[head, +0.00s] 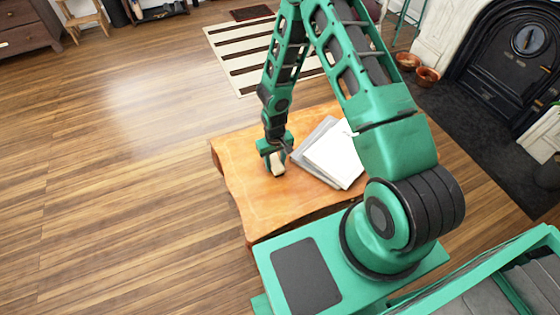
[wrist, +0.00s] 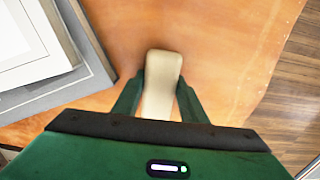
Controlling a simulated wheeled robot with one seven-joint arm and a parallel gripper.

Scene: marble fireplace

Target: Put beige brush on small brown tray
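The beige brush (wrist: 163,70) lies between the two fingers of my gripper (wrist: 160,84) in the wrist view, its rounded end reaching past the fingertips. The fingers appear to touch both its sides. In the head view my gripper (head: 276,164) is low over the left part of the orange-brown wooden table, with the pale brush (head: 277,168) at its tips. I cannot tell whether the brush touches the table. I cannot make out a small brown tray in either view.
The wooden table (head: 240,190) has free room left of my gripper. White and grey flat boards or books (head: 334,155) lie right of it, also in the wrist view (wrist: 85,75). Two brown bowls (head: 427,76) stand near the black fireplace (head: 515,65). A striped rug (head: 245,60) lies behind.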

